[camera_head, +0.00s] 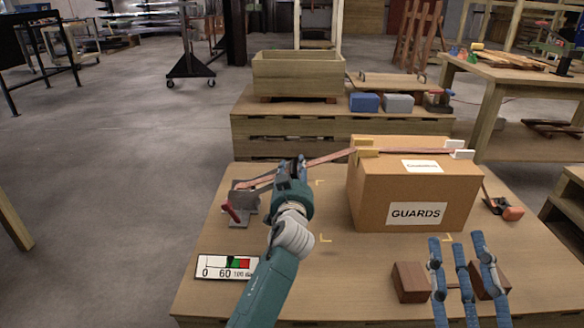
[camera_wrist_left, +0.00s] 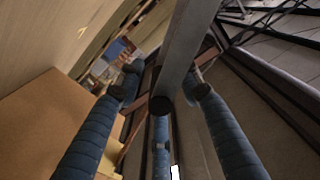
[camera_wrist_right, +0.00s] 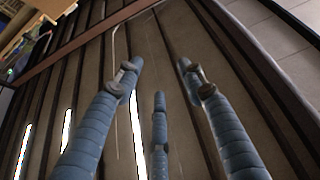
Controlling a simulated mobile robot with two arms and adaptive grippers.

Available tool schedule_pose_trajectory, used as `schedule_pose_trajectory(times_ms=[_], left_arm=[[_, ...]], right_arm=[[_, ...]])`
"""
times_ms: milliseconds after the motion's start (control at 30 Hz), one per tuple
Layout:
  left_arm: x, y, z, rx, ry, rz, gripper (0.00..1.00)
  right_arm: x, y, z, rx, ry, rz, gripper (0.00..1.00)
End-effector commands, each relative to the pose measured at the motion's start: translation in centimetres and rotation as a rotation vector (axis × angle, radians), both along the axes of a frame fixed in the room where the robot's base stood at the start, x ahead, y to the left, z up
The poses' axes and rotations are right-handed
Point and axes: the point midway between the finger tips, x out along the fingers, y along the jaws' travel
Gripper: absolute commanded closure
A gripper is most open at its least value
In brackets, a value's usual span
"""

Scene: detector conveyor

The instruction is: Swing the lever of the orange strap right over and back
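The orange strap (camera_head: 325,158) runs from a grey ratchet buckle (camera_head: 244,196) on the table's left side up over the cardboard box marked GUARDS (camera_head: 400,185). A red grip (camera_head: 231,212) sticks out at the buckle. My left gripper (camera_head: 299,163) is by the strap, between buckle and box, its fingers spread. In the left wrist view, a grey bar with a dark round end (camera_wrist_left: 180,60) reaches between the fingers; I cannot tell whether they touch it. The strap passes behind. My right gripper (camera_head: 458,240) is open and empty in front of the box.
A gauge plate (camera_head: 226,267) marked 0, 60, 100 lies at the table's left front. Brown blocks (camera_head: 410,282) sit below my right gripper. An orange-red piece (camera_head: 511,213) lies right of the box. Yellow and white corner guards (camera_head: 366,152) sit under the strap.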

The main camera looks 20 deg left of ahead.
Motion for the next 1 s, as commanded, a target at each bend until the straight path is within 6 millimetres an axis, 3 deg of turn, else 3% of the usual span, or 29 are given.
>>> schedule_pose_trajectory(times_ms=[133,300,333,667,1000], left_arm=[[0.0,0.0,0.0,0.000,0.000,0.000,0.64],[0.0,0.0,0.0,0.000,0.000,0.000,0.98],[0.0,0.0,0.0,0.000,0.000,0.000,1.00],[0.0,0.2,0.2,-0.007,-0.002,0.001,1.00],[0.0,1.0,0.8,-0.035,-0.015,0.001,1.00]], right_arm=[[0.0,0.0,0.0,0.000,0.000,0.000,0.60],[0.0,0.0,0.0,0.000,0.000,0.000,0.60],[0.0,0.0,0.0,0.000,0.000,0.000,0.60],[0.2,0.1,-0.2,-0.004,0.018,0.001,0.60],[1.3,-0.1,-2.7,-0.038,0.133,-0.008,0.60]])
